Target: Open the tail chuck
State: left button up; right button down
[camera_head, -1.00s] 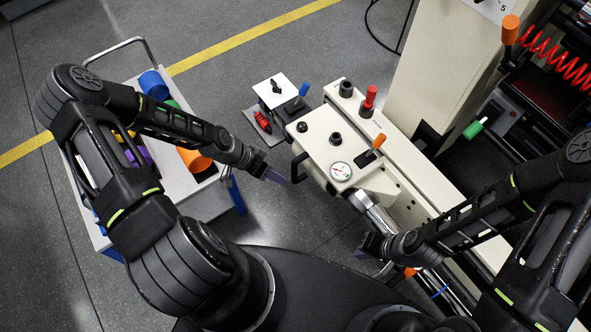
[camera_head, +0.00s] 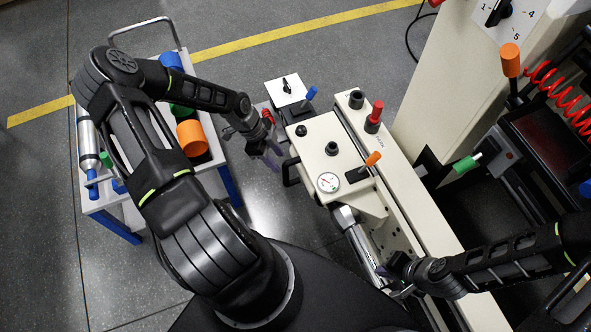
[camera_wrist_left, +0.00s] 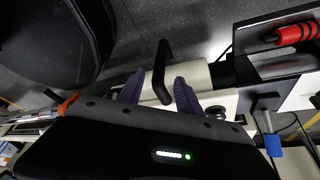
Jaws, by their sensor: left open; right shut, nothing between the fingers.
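The cream machine head (camera_head: 312,150) carries a round gauge (camera_head: 328,182), an orange-tipped lever (camera_head: 372,159), dark knobs and a black loop handle (camera_head: 290,172) on its left end. A silver cylinder (camera_head: 362,243) extends from its lower end; I cannot tell which part is the tail chuck. My left gripper (camera_head: 272,155) is open and empty just left of the head, near the handle. In the left wrist view, the black handle (camera_wrist_left: 161,72) shows beyond and between the purple fingers (camera_wrist_left: 160,92); contact is not clear. My right gripper (camera_head: 388,272) is shut and empty beside the silver cylinder.
A red-topped post (camera_head: 374,116) and a blue-tipped lever (camera_head: 311,93) stand near the head. A white cart (camera_head: 122,202) with coloured cylinders stands left. A cream column (camera_head: 440,90) and green-tipped lever (camera_head: 466,163) stand right. Floor shows between cart and machine.

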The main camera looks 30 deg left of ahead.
aim_at(285, 171)
pick_arm(q)
jog(key=shift+b+x, duration=0.45)
jog(key=shift+x, duration=3.45)
jog(key=shift+c, duration=0.2)
grip_shut()
jog(key=shift+a, duration=0.1)
